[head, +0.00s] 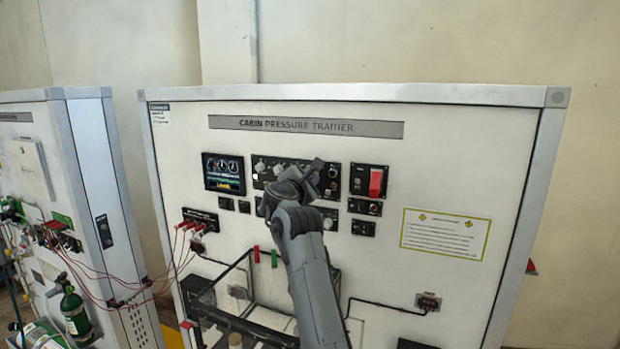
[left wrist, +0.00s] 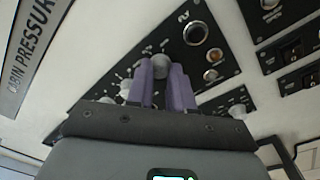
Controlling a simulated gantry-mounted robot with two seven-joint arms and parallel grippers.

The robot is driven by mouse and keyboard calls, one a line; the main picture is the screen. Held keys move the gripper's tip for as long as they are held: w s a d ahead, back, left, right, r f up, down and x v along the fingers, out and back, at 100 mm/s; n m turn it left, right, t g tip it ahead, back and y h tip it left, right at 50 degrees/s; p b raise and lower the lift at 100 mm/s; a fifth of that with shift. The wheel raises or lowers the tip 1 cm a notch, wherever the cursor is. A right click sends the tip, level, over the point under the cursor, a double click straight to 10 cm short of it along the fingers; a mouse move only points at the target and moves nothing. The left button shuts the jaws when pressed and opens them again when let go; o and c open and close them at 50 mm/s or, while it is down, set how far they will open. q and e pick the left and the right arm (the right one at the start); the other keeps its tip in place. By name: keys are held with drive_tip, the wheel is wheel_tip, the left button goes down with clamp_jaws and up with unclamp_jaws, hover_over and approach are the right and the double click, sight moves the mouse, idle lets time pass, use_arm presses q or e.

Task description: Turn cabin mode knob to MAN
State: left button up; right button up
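The cabin pressure trainer (head: 190,150) is a white upright panel, with a black knob strip (head: 262,163) near its top middle. My left gripper (head: 312,176) is at the right part of this strip and hides some of its controls. In the left wrist view, the purple fingers of my left gripper (left wrist: 162,80) stand close on both sides of a round grey knob (left wrist: 160,65) and appear closed on it. The knob's label and pointer cannot be read. My right gripper is not in view.
A guarded red switch (head: 376,182) is just right of the gripper, with small black modules below it. A gauge screen (head: 223,172) is to the left. A clear box (head: 235,290) and red leads (head: 185,240) are lower down. A yellow-edged placard (head: 444,233) is at right.

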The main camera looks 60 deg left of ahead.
use_arm(q)
drive_tip(key=shift+m, duration=0.3)
clamp_jaws()
drive_tip(key=m+b, duration=0.2)
drive_tip(key=m, duration=0.1)
drive_tip(key=shift+f+m, duration=0.2)
drive_tip(key=shift+m, duration=0.1)
drive_tip(key=m+b, duration=0.2)
drive_tip(key=m, duration=0.3)
drive_tip(key=shift+a+m, duration=0.1)
drive_tip(key=shift+m, duration=0.2)
drive_tip(key=m+b, duration=0.2)
drive_tip(key=m, duration=0.3)
drive_tip(key=shift+r+m+t, duration=0.1)
drive_tip(key=shift+m+t, duration=0.2)
drive_tip(key=shift+t, duration=0.1)
drive_tip(key=m+b, duration=0.1)
drive_tip(key=m, duration=0.4)
drive_tip(key=shift+m, duration=0.3)
drive_tip(key=o, duration=0.9)
unclamp_jaws()
drive_tip(key=shift+c, duration=0.2)
drive_tip(key=shift+r, duration=0.1)
